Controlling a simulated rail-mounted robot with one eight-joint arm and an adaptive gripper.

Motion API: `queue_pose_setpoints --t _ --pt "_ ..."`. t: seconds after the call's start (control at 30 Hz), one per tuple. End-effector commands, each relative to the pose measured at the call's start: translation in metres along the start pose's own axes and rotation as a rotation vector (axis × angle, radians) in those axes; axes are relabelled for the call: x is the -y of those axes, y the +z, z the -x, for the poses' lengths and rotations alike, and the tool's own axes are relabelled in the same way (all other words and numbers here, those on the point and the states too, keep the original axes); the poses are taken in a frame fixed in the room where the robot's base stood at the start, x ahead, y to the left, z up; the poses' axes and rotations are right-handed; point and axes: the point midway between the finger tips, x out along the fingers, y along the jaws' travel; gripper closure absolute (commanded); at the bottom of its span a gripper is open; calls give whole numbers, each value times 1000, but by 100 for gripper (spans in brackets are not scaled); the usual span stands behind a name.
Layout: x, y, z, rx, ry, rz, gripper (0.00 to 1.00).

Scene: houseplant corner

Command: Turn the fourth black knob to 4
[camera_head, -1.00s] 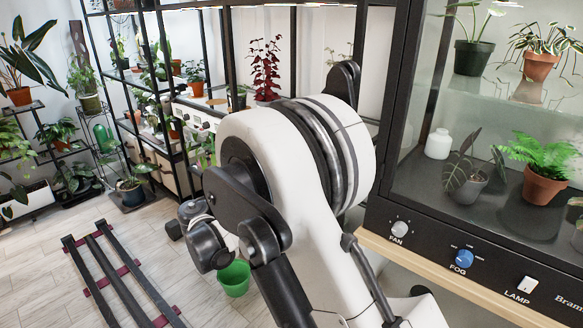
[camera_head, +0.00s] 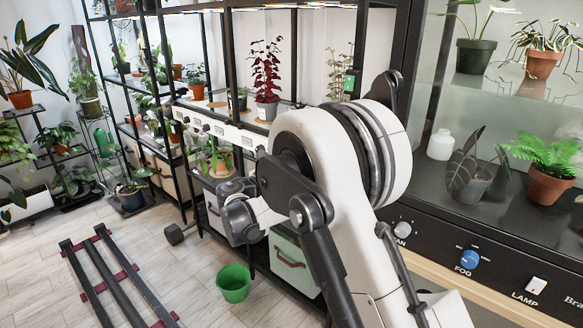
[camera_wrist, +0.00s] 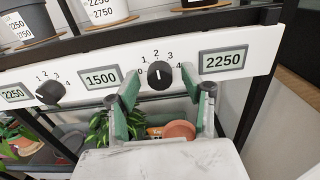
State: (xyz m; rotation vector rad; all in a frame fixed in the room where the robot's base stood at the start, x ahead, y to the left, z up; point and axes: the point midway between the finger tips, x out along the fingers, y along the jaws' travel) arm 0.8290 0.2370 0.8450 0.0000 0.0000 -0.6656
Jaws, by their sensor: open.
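In the wrist view a black knob (camera_wrist: 157,75) sits on a white panel (camera_wrist: 262,64) under a printed number scale. Its white mark stands roughly upright, near the 2. The 4 lies at the right end of the scale. My gripper (camera_wrist: 160,88) is open, its green fingers to the left and right of the knob; I cannot tell if they touch it. Another black knob (camera_wrist: 50,92) shows at the left. In the head view the white panel (camera_head: 222,129) runs along the shelf; my arm hides its right part and my fingers are not distinguishable.
Displays reading 1500 (camera_wrist: 100,77) and 2250 (camera_wrist: 222,61) flank the knob. Pots stand above the panel. A terracotta pot (camera_wrist: 180,130) lies below, behind my fingers. In the head view a glass cabinet with a blue FOG knob (camera_head: 470,258) stands right; a green bucket (camera_head: 233,283) is on the floor.

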Motion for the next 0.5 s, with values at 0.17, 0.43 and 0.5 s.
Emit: queue_pose_setpoints --t 0.17,0.43,0.5 --pt "0 0 0 0 0 0 71" --pt "0 0 0 0 0 0 100" --pt "0 0 0 0 0 -3 100"
